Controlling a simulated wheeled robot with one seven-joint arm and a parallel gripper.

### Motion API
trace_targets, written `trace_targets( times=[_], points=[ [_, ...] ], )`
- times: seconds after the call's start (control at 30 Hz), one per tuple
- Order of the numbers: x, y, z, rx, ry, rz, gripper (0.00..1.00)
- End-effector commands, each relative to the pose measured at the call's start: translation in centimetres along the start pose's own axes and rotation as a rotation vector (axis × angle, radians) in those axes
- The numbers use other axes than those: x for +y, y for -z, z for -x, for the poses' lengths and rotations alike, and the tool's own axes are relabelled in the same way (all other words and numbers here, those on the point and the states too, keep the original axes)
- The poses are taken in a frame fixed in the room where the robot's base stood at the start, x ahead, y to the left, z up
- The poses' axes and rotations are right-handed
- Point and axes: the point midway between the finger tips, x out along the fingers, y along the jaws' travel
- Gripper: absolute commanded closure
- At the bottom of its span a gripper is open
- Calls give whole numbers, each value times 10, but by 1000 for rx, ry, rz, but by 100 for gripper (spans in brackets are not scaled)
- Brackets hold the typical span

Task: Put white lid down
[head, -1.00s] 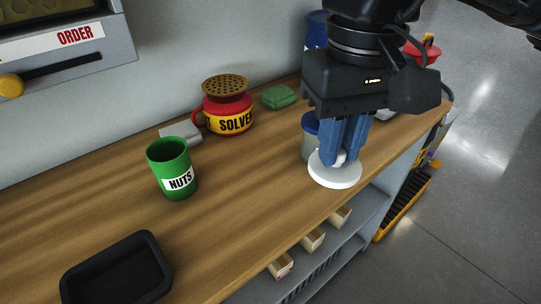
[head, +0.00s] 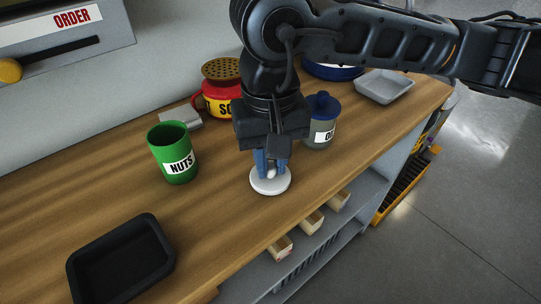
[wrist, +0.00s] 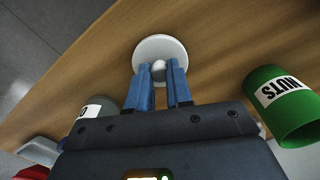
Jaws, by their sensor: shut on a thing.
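The white lid (head: 270,183) is a round disc with a small knob, low over the wooden workbench near its front edge in the head view. My gripper (head: 270,170) points down with its blue fingers shut on the lid's knob. In the wrist view the lid (wrist: 160,50) lies flat beyond the fingertips of my gripper (wrist: 160,72), with the knob between them. The lid looks at or just above the bench top; I cannot tell whether it touches.
A green NUTS cup (head: 173,152) stands left of the gripper, and a black tray (head: 122,260) lies front left. A grey jar with a blue lid (head: 320,122) stands close on the right. A red solvent can (head: 220,90) is behind. Bare wood lies between cup and gripper.

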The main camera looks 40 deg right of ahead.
Motion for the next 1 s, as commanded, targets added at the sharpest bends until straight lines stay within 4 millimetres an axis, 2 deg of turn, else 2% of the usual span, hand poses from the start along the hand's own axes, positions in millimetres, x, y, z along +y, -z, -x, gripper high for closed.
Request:
trace_targets(
  times=[0.37,0.4,0.63,1.0],
  points=[
    [0,0,-4,0,0,0,100],
    [0,0,-2,0,0,0,77],
    [0,0,-2,0,0,0,55],
    [0,0,3,0,0,0,55]
  ],
)
